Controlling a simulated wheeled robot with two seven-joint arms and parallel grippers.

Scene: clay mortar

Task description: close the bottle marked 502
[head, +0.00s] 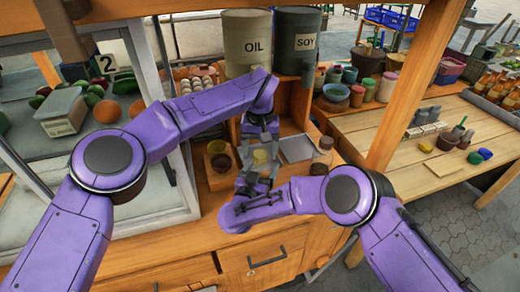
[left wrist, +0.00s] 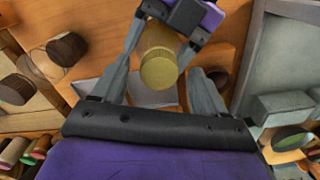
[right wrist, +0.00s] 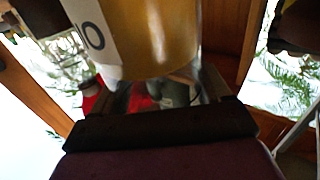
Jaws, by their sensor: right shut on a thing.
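The bottle (head: 262,157) is yellowish and stands between my two grippers at the counter. In the right wrist view its amber body (right wrist: 155,35) fills the top, with a white label partly in frame showing a "0". My right gripper (head: 255,188) is shut on the bottle's body from the near side. My left gripper (head: 261,148) points down over the bottle from above. In the left wrist view its fingers stand apart on both sides of the round yellow top (left wrist: 159,70), with a gap on the right. Whether the top is seated fully is hidden.
A grey tray (head: 297,148) lies behind. OIL (head: 247,45) and SOY (head: 300,42) canisters stand at the back. A glass case (head: 165,215) bounds the left.

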